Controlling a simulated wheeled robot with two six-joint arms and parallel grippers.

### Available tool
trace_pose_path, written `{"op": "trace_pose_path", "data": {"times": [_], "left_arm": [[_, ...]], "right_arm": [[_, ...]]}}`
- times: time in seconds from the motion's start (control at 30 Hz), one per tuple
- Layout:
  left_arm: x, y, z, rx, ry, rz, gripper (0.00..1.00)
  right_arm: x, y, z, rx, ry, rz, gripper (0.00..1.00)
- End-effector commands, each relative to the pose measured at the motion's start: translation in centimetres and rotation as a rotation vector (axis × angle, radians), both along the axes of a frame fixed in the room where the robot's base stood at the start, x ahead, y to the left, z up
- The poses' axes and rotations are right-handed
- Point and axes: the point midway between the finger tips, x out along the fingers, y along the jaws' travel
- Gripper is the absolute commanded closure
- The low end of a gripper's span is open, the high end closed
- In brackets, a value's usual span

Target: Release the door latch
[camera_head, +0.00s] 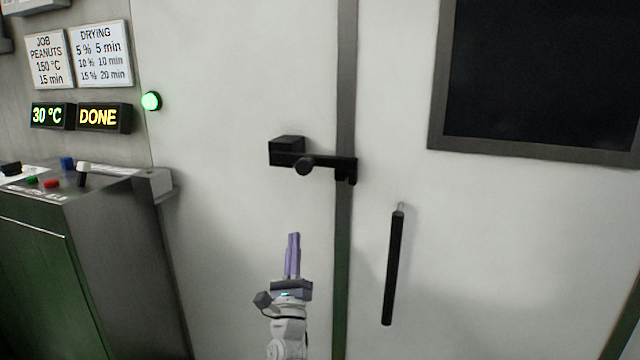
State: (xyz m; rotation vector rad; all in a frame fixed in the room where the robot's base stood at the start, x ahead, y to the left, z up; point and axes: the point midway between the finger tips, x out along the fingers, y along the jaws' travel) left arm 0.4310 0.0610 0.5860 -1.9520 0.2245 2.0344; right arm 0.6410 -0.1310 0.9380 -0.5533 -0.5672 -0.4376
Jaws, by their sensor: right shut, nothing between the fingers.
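A black door latch (318,160) sits across the dark vertical seam between two pale panels. The door (480,220) right of the seam carries a black vertical handle (395,266). My right gripper (293,235) points up in front of the left panel, below the latch and apart from it in the picture. Its purple fingers are together with nothing between them. My left gripper is not in view.
A control console (120,205) with coloured buttons and a lever stands at the left. Above it, displays read 30 °C and DONE (98,117), beside a lit green lamp (151,101). A dark window (545,75) is at the upper right. The space around the gripper looks clear.

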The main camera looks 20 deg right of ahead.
Motion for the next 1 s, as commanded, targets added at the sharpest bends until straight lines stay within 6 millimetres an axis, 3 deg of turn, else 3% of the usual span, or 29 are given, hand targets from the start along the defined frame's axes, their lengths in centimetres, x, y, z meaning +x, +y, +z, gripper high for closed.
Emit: {"op": "trace_pose_path", "data": {"times": [0.2, 0.4, 0.77, 1.0], "left_arm": [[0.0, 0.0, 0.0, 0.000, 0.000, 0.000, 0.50], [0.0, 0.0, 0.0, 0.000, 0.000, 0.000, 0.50], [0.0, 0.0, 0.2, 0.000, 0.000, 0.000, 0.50], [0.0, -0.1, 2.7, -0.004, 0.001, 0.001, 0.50]], "right_arm": [[-2.9, -1.9, 1.8, 0.206, -0.205, 0.017, 1.00], [-4.0, -2.5, 2.2, 0.267, -0.273, 0.022, 1.00], [-3.9, -2.6, 2.4, 0.267, -0.274, 0.021, 1.00], [-2.1, -3.7, 4.9, 0.266, -0.274, 0.019, 1.00]]}}
